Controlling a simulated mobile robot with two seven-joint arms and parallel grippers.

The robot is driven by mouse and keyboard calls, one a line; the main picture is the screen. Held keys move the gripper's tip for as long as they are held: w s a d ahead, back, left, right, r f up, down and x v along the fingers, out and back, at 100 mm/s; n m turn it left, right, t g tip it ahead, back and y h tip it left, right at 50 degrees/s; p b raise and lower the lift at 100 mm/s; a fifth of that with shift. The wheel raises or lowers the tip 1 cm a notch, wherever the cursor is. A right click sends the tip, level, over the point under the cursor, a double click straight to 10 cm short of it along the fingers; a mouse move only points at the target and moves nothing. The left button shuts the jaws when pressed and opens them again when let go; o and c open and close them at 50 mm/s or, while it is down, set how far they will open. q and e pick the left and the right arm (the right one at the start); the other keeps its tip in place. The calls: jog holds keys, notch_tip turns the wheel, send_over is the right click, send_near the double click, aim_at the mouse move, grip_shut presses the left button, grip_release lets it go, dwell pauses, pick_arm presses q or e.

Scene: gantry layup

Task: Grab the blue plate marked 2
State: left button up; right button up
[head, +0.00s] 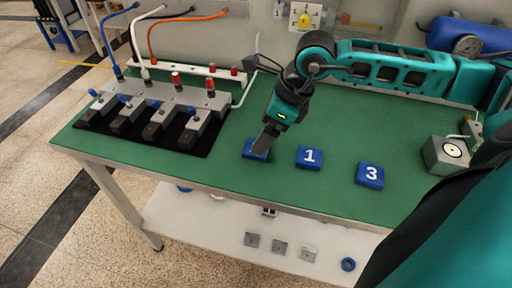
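Three blue plates lie in a row on the green table top. The leftmost blue plate (248,154) is partly covered by my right gripper, and its marking cannot be read. The middle plate (309,157) is marked 1 and the right plate (370,175) is marked 3. My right gripper (265,142) points down at the leftmost plate, with its fingertips over or at it. I cannot tell whether the fingers touch the plate or are shut on it. My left gripper is not in view.
A black mat (203,151) with several grey clamp-like blocks lies to the left. A white manifold with red knobs and hoses stands behind it. A grey box (446,155) with a round dial stands at the right. Green table (290,190) is clear in front of the plates.

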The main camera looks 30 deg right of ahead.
jog(key=x, duration=0.3)
jog(key=d+x, duration=0.1)
jog(key=x, duration=0.1)
jog(key=shift+f, duration=0.5)
jog(key=c, duration=1.1)
jog(key=shift+r, duration=0.15)
jog(key=shift+c, duration=0.2)
